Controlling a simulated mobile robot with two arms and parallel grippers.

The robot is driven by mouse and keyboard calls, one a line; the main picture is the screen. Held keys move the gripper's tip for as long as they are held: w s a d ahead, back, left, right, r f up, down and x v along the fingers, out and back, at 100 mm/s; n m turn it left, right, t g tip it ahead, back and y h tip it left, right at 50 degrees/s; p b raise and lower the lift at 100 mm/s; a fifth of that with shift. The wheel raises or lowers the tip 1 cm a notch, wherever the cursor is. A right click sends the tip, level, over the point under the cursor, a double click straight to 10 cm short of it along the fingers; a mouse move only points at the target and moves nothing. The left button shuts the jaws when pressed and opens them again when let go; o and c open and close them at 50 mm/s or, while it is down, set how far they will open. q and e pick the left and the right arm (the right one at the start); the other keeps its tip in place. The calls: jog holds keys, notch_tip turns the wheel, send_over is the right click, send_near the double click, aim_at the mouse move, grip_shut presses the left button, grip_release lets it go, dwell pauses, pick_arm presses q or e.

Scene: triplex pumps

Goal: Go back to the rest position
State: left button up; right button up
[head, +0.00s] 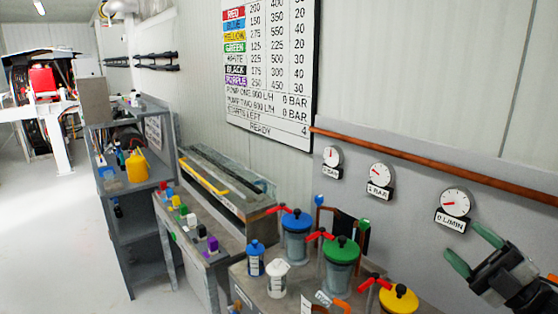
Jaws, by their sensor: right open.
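My right gripper (474,250) is at the lower right, with two green-tipped fingers spread apart and nothing between them. It is in front of the grey wall, just below the right-hand gauge (455,203) and to the right of the pumps. The blue-lidded pump (297,224), the green-lidded pump (341,252) and the yellow-lidded pump (398,298) stand in a row on the bench, each with a red handle. The yellow pump is partly cut off by the lower edge. My left gripper is not in view.
A blue-capped bottle (256,259) and a white bottle (278,280) stand on the pump bench. Several coloured blocks (184,212) line a lower bench to the left. A grey shelf (130,215) stands beyond it. A copper pipe (420,163) crosses the wall. The left floor (60,230) is clear.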

jog(key=s+a+f+m+g+h, duration=0.1)
jog(key=s+a+f+m+h, duration=0.15)
jog(key=f+m+h, duration=0.4)
jog(key=s+a+f+m+h, duration=0.1)
jog(key=a+f+m+h, duration=0.2)
jog(key=f, duration=0.6)
jog(key=s+a+f+m+g+h, duration=0.1)
jog(key=s+a+f+m+h, duration=0.15)
jog(key=a+f+m, duration=0.35)
jog(key=s+f+m+g+h, duration=0.3)
jog(key=s+f+g, duration=0.2)
jog(key=s, duration=0.4)
jog(key=s+f+m+g+h, duration=0.2)
jog(key=s+f+m+g, duration=0.25)
jog(key=s, duration=0.55)
notch_tip(320, 180, down, 26)
jog(key=s+g, duration=0.1)
jog(key=g, duration=0.1)
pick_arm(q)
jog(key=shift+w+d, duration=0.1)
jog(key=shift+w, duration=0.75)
pick_arm(e)
jog(key=s+d+f+n+g, duration=0.1)
jog(key=s+d+f, duration=0.1)
jog(key=s+f, duration=1.4)
jog(key=shift+s+d+f, duration=0.15)
jog(key=shift+s+f, duration=0.05)
jog(key=shift+f, duration=0.25)
